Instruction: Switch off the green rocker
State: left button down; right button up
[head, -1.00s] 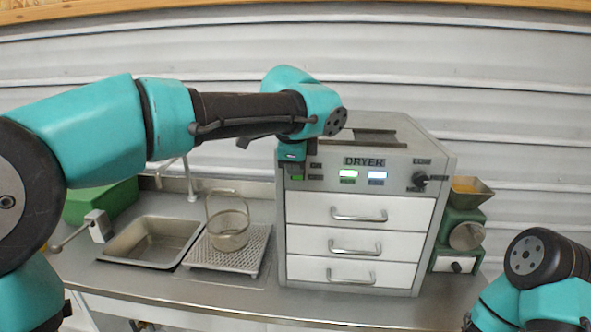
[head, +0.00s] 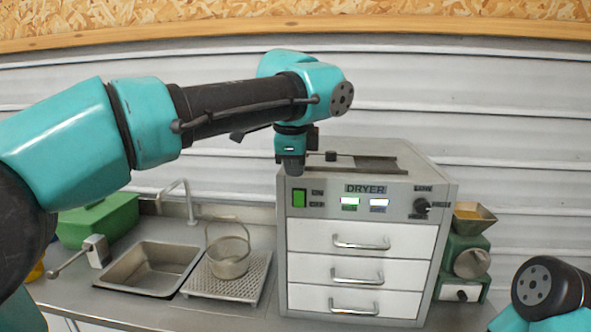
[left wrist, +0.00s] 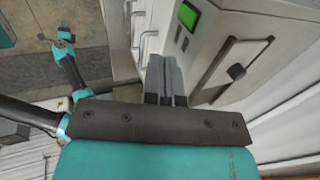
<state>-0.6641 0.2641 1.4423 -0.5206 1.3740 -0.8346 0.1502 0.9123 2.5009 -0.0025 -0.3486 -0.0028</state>
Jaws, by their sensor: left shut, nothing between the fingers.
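The green rocker (head: 299,198) is at the upper left of the dryer's (head: 345,188) front panel, beside small ON and OFF labels. It also shows in the left wrist view (left wrist: 188,16), uncovered. Which side of it is pressed in I cannot tell. My left gripper (head: 293,170) points down just above the rocker, near the panel's top edge, apart from the rocker. Its fingers (left wrist: 165,78) are shut and empty. My right arm shows at the lower right of the head view, its gripper out of frame. A small teal arm with a grey end (left wrist: 64,36) shows in the left wrist view.
A sink (head: 150,268) and a wire basket (head: 229,257) stand to the left. A green device with a hopper (head: 468,245) stands to the right.

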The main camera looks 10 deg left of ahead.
aim_at(295, 205)
pick_arm(q)
jog(key=shift+s+a+f, duration=0.1)
jog(key=shift+s+f, duration=0.05)
jog(key=shift+f, duration=0.4)
jog(key=w+f, duration=0.7)
jog(key=f, duration=0.3)
jog(key=shift+w+a, duration=0.15)
jog(key=shift+a, duration=0.05)
jog(key=shift+d, duration=0.1)
